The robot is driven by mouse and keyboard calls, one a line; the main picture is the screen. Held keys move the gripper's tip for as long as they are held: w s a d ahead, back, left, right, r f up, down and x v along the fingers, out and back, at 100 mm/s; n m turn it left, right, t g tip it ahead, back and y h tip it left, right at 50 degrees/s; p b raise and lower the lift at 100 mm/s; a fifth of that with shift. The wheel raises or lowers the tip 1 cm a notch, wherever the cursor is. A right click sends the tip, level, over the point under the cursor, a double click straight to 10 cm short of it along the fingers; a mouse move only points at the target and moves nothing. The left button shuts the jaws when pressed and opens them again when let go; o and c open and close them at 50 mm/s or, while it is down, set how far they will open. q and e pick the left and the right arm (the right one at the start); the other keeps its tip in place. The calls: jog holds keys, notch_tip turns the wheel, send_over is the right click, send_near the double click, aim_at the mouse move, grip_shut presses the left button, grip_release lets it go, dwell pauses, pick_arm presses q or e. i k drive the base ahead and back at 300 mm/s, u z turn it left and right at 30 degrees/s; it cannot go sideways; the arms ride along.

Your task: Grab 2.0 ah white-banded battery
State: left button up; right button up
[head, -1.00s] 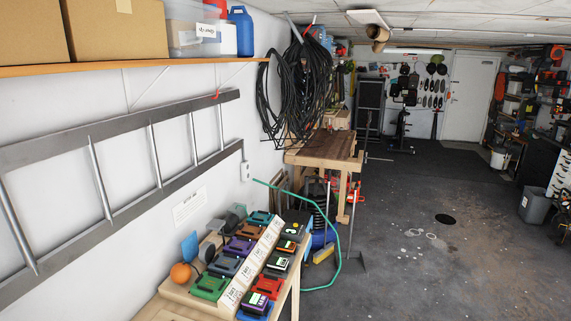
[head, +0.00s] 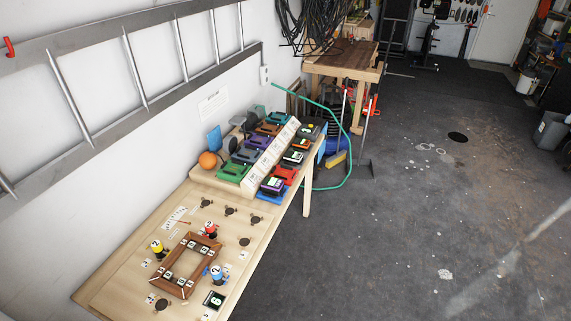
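A battery rack (head: 256,170) stands on the far part of the workbench (head: 112,278). Several coloured batteries sit on it in two rows, split by a white label strip (head: 262,157). The left row includes a green battery (head: 233,171) and a purple one (head: 257,142). The right row includes a red battery (head: 284,174) and, at the near end, a dark battery with a white-and-purple top (head: 273,186). Some others in the right row have pale bands or labels. The capacity markings are too small to read, so I cannot tell which is the 2.0 Ah white-banded battery. Neither gripper shows.
A wooden frame (head: 165,271) with small tiles, coloured figures and dark discs lies on the near bench. An orange ball (head: 208,160) sits beside the rack. A green hose (head: 350,150) hangs past the bench's far end. The floor (head: 420,235) at right is open.

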aim_at(294, 158)
jog(key=z, duration=0.9)
jog(key=i, duration=4.55)
jog(key=u, duration=4.25)
